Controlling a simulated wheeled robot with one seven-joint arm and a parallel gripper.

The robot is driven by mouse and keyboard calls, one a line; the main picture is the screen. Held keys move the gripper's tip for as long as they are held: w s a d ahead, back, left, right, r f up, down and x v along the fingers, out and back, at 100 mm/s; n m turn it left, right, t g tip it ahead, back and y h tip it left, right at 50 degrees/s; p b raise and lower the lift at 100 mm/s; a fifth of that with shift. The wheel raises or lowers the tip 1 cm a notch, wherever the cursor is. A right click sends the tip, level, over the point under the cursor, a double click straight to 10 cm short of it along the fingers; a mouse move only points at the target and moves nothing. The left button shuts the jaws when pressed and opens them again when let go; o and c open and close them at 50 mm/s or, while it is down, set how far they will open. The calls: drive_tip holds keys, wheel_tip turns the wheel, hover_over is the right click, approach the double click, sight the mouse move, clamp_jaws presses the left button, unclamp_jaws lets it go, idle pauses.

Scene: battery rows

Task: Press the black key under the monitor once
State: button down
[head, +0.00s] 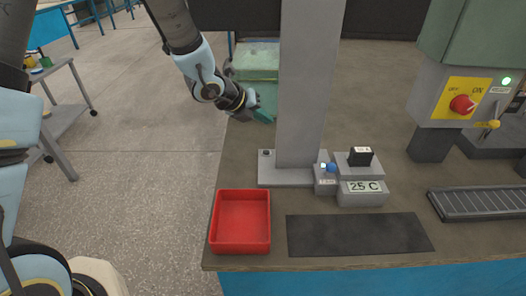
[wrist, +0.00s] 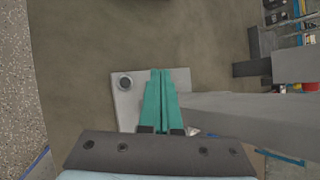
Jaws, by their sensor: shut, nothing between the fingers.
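A small black key (head: 265,153) sits on the left corner of a light grey base plate (head: 270,175) at the foot of a grey post (head: 305,90). In the wrist view a round dark key (wrist: 125,82) shows on the left part of the plate (wrist: 125,105). A dark panel, probably the monitor (head: 385,18), crosses behind the post at the top and is cut off. My gripper (head: 265,115) has teal fingers, shut and empty, above and behind the key, apart from it. In the wrist view its fingertips (wrist: 160,72) show right of the key.
A red tray (head: 240,247) and a dark mat (head: 358,235) lie at the bench front. A grey "25 C" unit (head: 362,190) stands right of the post. A green machine with a red knob (head: 463,104) is at right. A green box (head: 255,62) stands behind my gripper.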

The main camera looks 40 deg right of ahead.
drive_tip(key=b, duration=0.6)
hover_over(266, 153)
drive_tip(key=f, duration=0.7)
drive_tip(key=shift+w+a+f, duration=0.1)
drive_tip(key=shift+a+f, duration=0.2)
drive_tip(key=shift+f, duration=0.05)
drive_tip(key=shift+f+b, duration=0.55)
drive_tip(key=shift+f, duration=0.15)
idle(0.8)
drive_tip(key=shift+f+b, duration=0.3)
drive_tip(key=shift+b, duration=0.35)
drive_tip(key=shift+f+b, duration=0.4)
drive_tip(key=shift+b, duration=0.1)
idle(0.5)
drive_tip(key=shift+r, duration=0.2)
drive_tip(key=shift+r+p, duration=0.45)
drive_tip(key=shift+r, duration=0.25)
